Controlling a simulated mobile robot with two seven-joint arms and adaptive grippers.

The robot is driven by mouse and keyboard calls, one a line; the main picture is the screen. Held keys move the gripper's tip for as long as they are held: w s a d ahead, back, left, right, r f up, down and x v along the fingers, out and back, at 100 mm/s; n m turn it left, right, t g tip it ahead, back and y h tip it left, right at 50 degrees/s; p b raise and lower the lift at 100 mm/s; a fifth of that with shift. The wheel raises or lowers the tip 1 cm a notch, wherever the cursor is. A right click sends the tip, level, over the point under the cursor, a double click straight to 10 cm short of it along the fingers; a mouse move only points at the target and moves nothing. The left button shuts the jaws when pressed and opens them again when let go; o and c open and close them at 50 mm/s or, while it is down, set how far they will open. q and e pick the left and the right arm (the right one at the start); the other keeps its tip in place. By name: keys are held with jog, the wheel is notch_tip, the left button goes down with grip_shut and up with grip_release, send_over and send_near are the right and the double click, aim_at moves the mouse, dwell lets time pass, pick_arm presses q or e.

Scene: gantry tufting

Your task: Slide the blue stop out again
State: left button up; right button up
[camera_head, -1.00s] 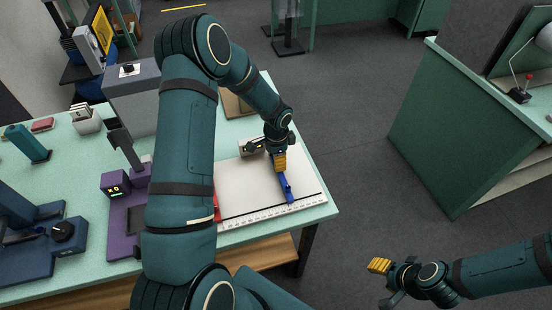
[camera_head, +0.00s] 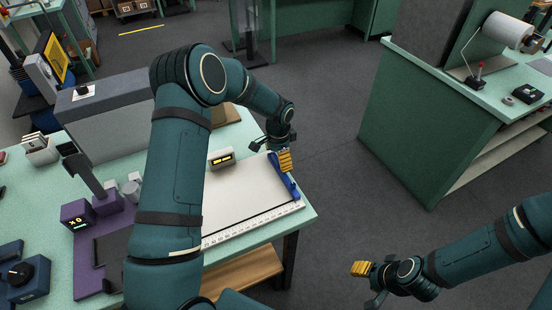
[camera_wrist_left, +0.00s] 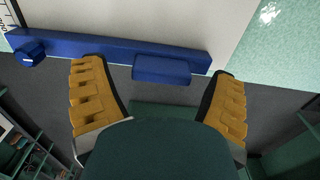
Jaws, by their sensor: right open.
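The blue stop (camera_head: 291,187) is a long blue bar lying along the right end of the white board (camera_head: 245,200), which has a ruled scale on its front edge. In the left wrist view the bar (camera_wrist_left: 110,48) runs across the picture, with a raised blue block (camera_wrist_left: 161,69) on it and a round knob near its left end. My left gripper (camera_head: 285,160) is over the bar. Its yellow fingers (camera_wrist_left: 157,72) are open on either side of the block, with gaps at both sides. My right gripper (camera_head: 362,270) is open and empty, away from the table.
A purple device (camera_head: 85,215) and a grey box (camera_head: 115,115) stand to the left on the green table. My left arm hides part of the board. Open floor lies right of the table.

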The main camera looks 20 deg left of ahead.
pick_arm(q)
jog(key=shift+s+a, duration=0.1)
notch_tip(320, 180, up, 12)
dwell(0.6)
dwell(0.4)
